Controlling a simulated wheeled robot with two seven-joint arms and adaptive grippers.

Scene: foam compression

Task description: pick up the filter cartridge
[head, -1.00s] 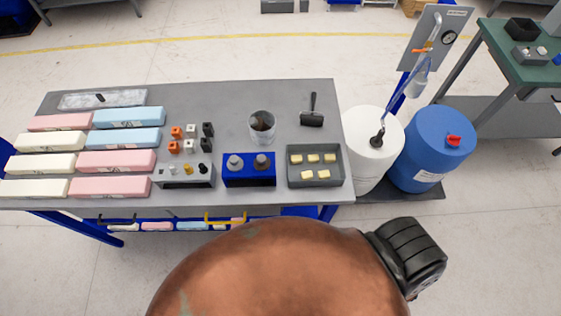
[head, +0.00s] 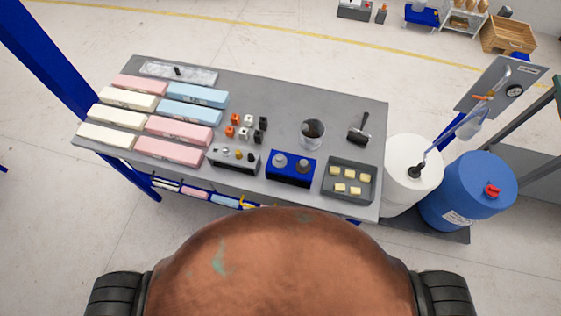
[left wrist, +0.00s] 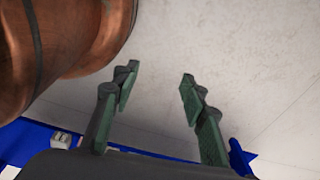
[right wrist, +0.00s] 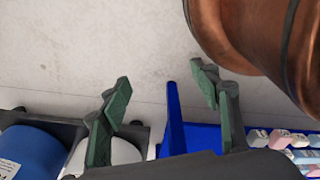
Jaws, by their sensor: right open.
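I cannot tell for sure which thing is the filter cartridge. On the grey bench (head: 235,92), a blue block (head: 290,180) carries two short round pieces, one grey (head: 279,160) and one dark brown (head: 302,165). A clear round container (head: 313,129) with something dark inside stands behind it. A grey holder (head: 228,160) with several small round tops is left of the block. My left gripper (left wrist: 158,76) is open and empty over bare floor in the left wrist view. My right gripper (right wrist: 160,76) is open and empty in the right wrist view. Neither gripper shows in the head view.
Pink, cream and blue foam bars (head: 170,150) fill the bench's left side. A grey tray (head: 336,192) with yellow pieces and a black-handled tool (head: 359,130) are at its right. A white drum (head: 412,175) and blue drum (head: 470,195) stand beside the bench. Open floor lies behind.

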